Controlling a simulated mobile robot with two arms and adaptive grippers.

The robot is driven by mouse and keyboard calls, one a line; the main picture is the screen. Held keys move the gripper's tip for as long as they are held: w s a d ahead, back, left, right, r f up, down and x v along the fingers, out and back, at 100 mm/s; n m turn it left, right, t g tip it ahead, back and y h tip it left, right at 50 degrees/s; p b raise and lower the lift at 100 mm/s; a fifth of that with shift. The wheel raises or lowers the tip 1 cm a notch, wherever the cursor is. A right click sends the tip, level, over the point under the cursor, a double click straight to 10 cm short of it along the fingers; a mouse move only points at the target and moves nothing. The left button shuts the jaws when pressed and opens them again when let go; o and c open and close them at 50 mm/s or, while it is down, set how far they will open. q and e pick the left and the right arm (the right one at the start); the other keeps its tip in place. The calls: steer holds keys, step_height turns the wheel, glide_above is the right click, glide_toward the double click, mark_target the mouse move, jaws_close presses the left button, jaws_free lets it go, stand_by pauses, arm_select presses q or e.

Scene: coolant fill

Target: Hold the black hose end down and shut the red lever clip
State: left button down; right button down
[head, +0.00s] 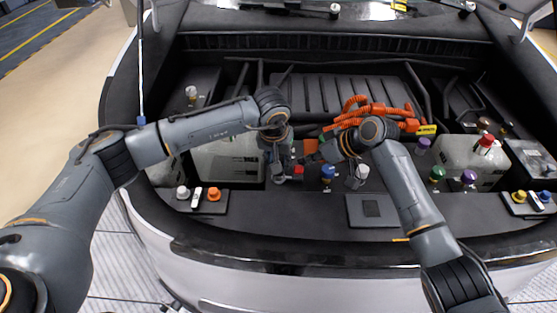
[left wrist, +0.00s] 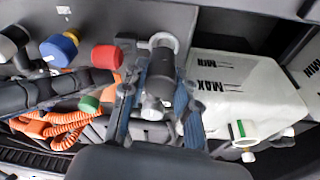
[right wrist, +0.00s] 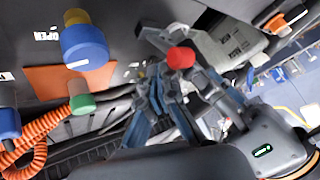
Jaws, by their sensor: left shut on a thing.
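The black hose end (left wrist: 160,72) is between the fingers of my left gripper (left wrist: 158,108) in the left wrist view, which is shut on it. It sits by a grey ring-shaped part. In the head view my left gripper (head: 278,168) points down at the middle of the bay. The red lever clip's knob (left wrist: 106,57) stands beside the hose end. It shows in the head view (head: 298,171) and in the right wrist view (right wrist: 181,58). My right gripper (right wrist: 181,88) looks open, fingers apart near the red knob. Its contact with the lever is hard to tell.
Orange ribbed hoses (head: 368,108) run behind my right wrist. A blue cap (head: 327,171) stands close right of the red knob. A white tank (left wrist: 245,100) with MAX and MIN marks lies beside my left gripper. A flat dark panel (head: 372,209) at the front is clear.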

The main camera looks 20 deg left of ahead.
steer(key=v, duration=0.8)
stand_by(0.4)
stand_by(1.4)
arm_select(q)
steer(key=shift+s+f, duration=0.1)
steer(key=shift+f, duration=1.4)
stand_by(1.2)
stand_by(1.2)
arm_select(e)
steer(key=shift+x, duration=5.05)
